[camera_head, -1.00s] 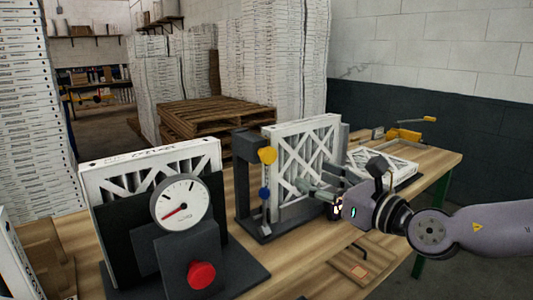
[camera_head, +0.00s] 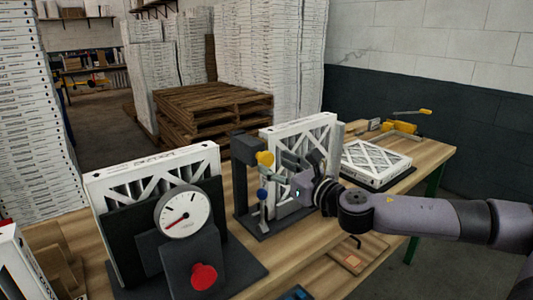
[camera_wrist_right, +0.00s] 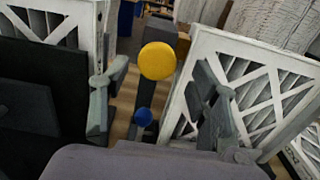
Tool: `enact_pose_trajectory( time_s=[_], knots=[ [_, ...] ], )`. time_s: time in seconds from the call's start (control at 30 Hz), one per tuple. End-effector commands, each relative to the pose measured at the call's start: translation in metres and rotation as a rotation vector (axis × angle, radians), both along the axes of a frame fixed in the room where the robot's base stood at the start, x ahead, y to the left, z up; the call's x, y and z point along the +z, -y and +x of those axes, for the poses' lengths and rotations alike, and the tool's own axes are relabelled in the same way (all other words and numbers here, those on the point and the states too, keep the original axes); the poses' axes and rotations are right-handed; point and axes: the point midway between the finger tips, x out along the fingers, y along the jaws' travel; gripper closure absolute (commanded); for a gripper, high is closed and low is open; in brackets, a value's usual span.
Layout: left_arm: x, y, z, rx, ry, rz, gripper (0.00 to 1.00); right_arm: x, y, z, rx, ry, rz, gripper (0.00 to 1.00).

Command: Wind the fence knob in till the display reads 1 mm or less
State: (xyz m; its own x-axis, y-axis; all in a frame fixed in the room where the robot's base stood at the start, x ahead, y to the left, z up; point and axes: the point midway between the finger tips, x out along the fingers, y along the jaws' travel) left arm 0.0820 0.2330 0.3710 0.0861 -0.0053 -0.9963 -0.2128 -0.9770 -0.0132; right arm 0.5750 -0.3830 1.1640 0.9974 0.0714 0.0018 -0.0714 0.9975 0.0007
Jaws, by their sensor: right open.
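My right gripper (camera_head: 281,166) is open and empty beside the dark stand (camera_head: 243,175) that holds an upright white filter (camera_head: 300,160). In the right wrist view its two fingers (camera_wrist_right: 163,66) are apart, with a yellow ball knob (camera_wrist_right: 158,60) between them in the picture; I cannot tell how far beyond the fingertips it is. The yellow knob (camera_head: 265,158) and a blue ball knob (camera_head: 262,194) sit on this stand. No number display is readable, and I cannot tell which knob is the fence knob. My left gripper is out of view.
A round dial (camera_head: 183,210) with a red needle and a red button (camera_head: 204,276) stands front left before another filter (camera_head: 150,170). A flat filter (camera_head: 375,160) and a yellow-handled tool (camera_head: 405,125) lie on the bench's right end. Bare bench (camera_head: 300,262) shows in front.

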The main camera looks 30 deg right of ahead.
Motion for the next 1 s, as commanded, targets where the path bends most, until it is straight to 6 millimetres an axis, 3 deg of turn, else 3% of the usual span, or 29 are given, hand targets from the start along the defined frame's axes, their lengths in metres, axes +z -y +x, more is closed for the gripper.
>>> enact_pose_trajectory(
  time_s=[0.2,0.43,0.83,1.0],
  knots=[
    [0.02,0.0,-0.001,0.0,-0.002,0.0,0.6,0.004,-0.004,0.02,0.004,0.002,0.006,0.45],
    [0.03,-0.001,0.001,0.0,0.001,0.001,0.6,0.002,-0.006,0.038,0.006,0.001,0.003,0.45],
    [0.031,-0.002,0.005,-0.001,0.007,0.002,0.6,-0.001,-0.007,0.042,0.007,-0.002,-0.001,0.45],
    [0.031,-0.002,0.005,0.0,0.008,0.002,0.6,-0.001,-0.007,0.042,0.007,-0.002,-0.001,0.56]
  ],
)
